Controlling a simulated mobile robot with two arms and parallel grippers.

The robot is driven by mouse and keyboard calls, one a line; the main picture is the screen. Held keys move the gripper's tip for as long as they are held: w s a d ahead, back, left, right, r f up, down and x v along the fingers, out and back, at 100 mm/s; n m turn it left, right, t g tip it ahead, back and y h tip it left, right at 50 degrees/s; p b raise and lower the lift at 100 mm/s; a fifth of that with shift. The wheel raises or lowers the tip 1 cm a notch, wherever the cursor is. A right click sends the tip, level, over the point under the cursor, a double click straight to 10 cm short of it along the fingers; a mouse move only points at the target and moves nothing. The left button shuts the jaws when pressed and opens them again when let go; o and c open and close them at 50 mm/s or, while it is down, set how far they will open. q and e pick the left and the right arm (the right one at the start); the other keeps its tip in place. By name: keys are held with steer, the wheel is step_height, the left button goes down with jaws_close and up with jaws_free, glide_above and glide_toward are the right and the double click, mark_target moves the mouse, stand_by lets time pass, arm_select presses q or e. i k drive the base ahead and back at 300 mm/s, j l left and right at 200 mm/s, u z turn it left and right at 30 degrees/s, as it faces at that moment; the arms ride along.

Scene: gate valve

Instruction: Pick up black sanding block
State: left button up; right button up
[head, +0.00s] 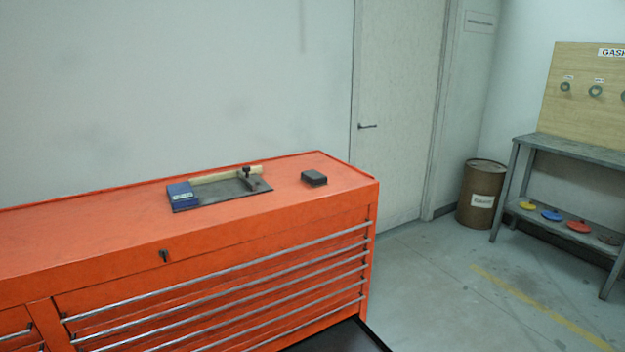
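The black sanding block (314,178) is a small dark block lying flat on the top of the orange tool chest (110,240), near its right end. It stands apart from the other items on the chest. Neither of my grippers shows in the head view, so nothing is seen touching the block.
Left of the block lies a dark tray (215,199) with a blue box (180,196), a pale wooden rod (215,176) and a dark tool (250,180). The chest top is otherwise clear. A rusty barrel (481,194) and a grey bench (575,148) stand right, across open floor.

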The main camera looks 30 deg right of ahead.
mark_target(314, 178)
steer(key=i+l+z, duration=0.2)
steer(key=l+z, duration=0.25)
steer(key=i+l+z, duration=0.1)
steer(key=l+z, duration=0.3)
steer(key=i+l+z, duration=0.15)
steer(key=l+z, duration=0.15)
steer(key=z, duration=0.15)
steer(key=i+l+z, duration=0.2)
steer(key=z, duration=0.2)
steer(key=i+l+z, duration=0.25)
steer(key=z, duration=0.2)
steer(key=i+l+z, duration=0.1)
steer(key=i+z, duration=0.15)
steer(key=z, duration=0.15)
steer(key=i+l+z, duration=0.1)
steer(key=i, duration=0.45)
steer(key=i+l+z, duration=0.1)
steer(key=i, duration=0.5)
steer(key=i+j+u, duration=0.2)
steer(key=i+u, duration=0.15)
steer(key=u, duration=0.15)
steer(key=i+u, duration=0.8)
steer(key=u, duration=0.2)
steer(key=i+l+u, duration=0.3)
steer(key=u, duration=0.2)
